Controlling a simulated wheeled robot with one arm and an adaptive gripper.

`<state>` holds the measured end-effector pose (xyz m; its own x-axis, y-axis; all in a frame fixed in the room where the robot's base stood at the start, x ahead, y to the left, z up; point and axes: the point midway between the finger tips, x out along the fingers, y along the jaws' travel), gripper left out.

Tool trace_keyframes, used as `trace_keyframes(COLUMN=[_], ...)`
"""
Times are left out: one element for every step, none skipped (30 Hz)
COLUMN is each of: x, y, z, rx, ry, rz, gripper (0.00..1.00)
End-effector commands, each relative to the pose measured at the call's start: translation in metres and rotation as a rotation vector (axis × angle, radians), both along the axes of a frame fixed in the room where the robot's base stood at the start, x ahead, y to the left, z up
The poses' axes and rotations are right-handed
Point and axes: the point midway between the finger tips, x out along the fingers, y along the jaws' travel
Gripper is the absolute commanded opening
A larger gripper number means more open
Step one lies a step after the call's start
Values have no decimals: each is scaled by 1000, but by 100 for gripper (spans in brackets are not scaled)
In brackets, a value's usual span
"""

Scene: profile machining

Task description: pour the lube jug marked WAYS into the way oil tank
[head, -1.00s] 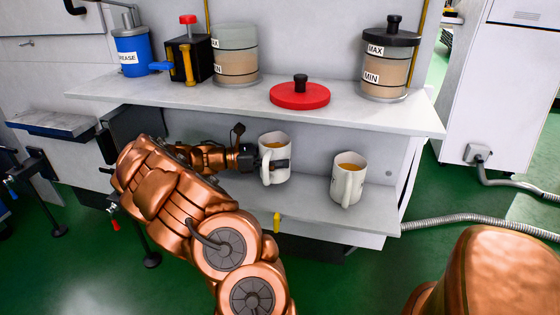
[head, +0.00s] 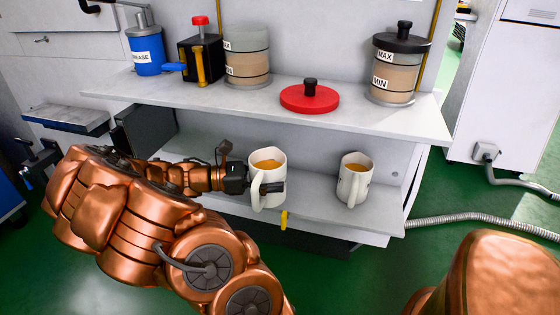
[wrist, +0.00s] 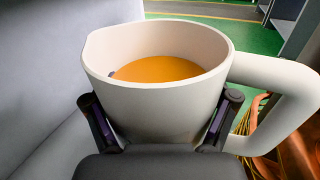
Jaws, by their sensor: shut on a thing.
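My gripper (head: 252,184) is shut on a cream jug (head: 266,196), one finger showing across its body. The jug is upright, in front of the lower shelf, with amber oil inside. In the wrist view the jug (wrist: 160,105) fills the space between the two fingers, its handle to the right. A second cream jug (head: 354,185) with amber oil stands on the lower shelf to the right. No WAYS mark is readable on either jug. A clear tank (head: 248,58) with MAX and MIN labels stands uncovered on the upper shelf; its name is not readable.
A red lid (head: 309,98) lies on the upper shelf (head: 230,101). A black-lidded tank (head: 396,70) stands to its right. A blue grease can (head: 145,52) and a black box with a red knob (head: 200,58) stand left. The upper shelf overhangs the lower shelf (head: 322,208).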

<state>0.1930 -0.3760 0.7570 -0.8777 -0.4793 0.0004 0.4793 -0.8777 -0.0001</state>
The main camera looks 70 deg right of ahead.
Motion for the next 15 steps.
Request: trace_keyframes(x=[-1, -1, -2, -2, -3, -3, -3, -4, -4, -4, -5, -5, -5, -6, -6], y=[9, 13, 19, 23, 26, 31, 34, 37, 41, 44, 46, 49, 51, 52, 54], z=[3, 2, 2, 2, 2, 2, 2, 2, 2, 1, 1, 1, 1, 1, 1], rx=[-2, -1, -1, -1, -1, -1, -1, -1, -1, -1, 0, 0, 0, 0, 0], ry=[4, 3, 3, 3, 3, 2, 0, 0, 0, 0, 0, 1, 1, 1, 1], rz=[2, 2, 1, 2, 2, 2, 2, 2, 2, 2, 1, 1, 1, 0, -1], gripper=[22, 22, 22, 22, 22, 22, 22, 22, 22, 22, 22, 22, 22, 22, 22])
